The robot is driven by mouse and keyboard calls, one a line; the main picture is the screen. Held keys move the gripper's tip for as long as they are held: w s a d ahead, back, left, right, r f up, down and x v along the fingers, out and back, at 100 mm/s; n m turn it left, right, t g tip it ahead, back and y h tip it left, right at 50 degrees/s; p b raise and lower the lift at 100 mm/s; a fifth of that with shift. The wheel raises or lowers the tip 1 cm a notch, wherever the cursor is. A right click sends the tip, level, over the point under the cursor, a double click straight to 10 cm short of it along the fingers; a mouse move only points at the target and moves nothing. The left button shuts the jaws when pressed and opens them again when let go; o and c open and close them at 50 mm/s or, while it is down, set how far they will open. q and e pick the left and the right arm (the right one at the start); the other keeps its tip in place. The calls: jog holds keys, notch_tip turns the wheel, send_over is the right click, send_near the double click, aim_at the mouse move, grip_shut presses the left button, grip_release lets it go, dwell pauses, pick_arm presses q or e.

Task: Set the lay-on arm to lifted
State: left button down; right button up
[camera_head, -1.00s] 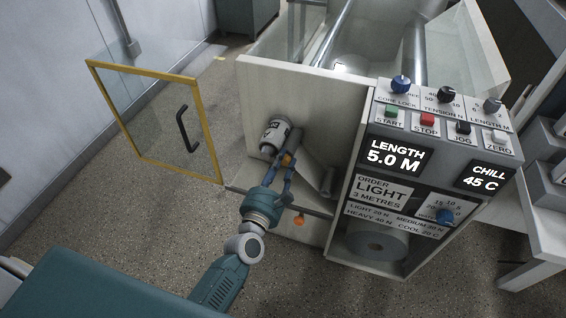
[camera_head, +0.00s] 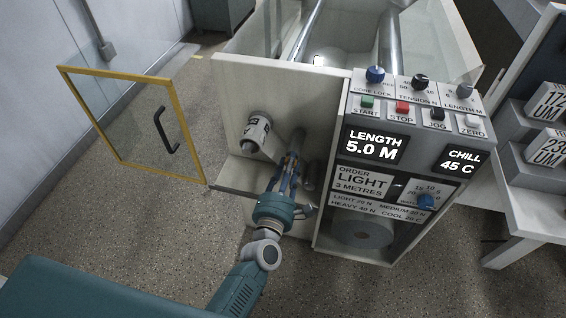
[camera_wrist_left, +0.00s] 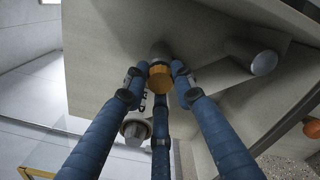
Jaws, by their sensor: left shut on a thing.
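The lay-on arm seems to be the part ending in an orange knob (camera_wrist_left: 160,78) on a grey stem, seen in the left wrist view. My left gripper (camera_wrist_left: 160,80) has its blue fingers closed around this knob. In the head view my left gripper (camera_head: 294,158) reaches into the open front of the machine, right of a white cylinder (camera_head: 257,132). There the fingers cover most of the knob, and the arm's exact angle cannot be told. My right gripper is not in view.
A grey roller end (camera_wrist_left: 264,62) is close to the right of the fingers. Another orange part (camera_wrist_left: 312,125) shows at the right edge. The control panel (camera_head: 385,150) stands right of my arm. A yellow-framed glass door (camera_head: 135,120) stands open at the left.

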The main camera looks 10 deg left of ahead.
pick_arm(q)
jog(key=shift+d+f+m, duration=0.25)
jog(key=shift+d+m, duration=0.05)
jog(key=shift+d, duration=0.2)
jog(key=c, duration=1.4)
grip_release()
jog(key=s, duration=1.2)
jog(key=shift+a, duration=0.25)
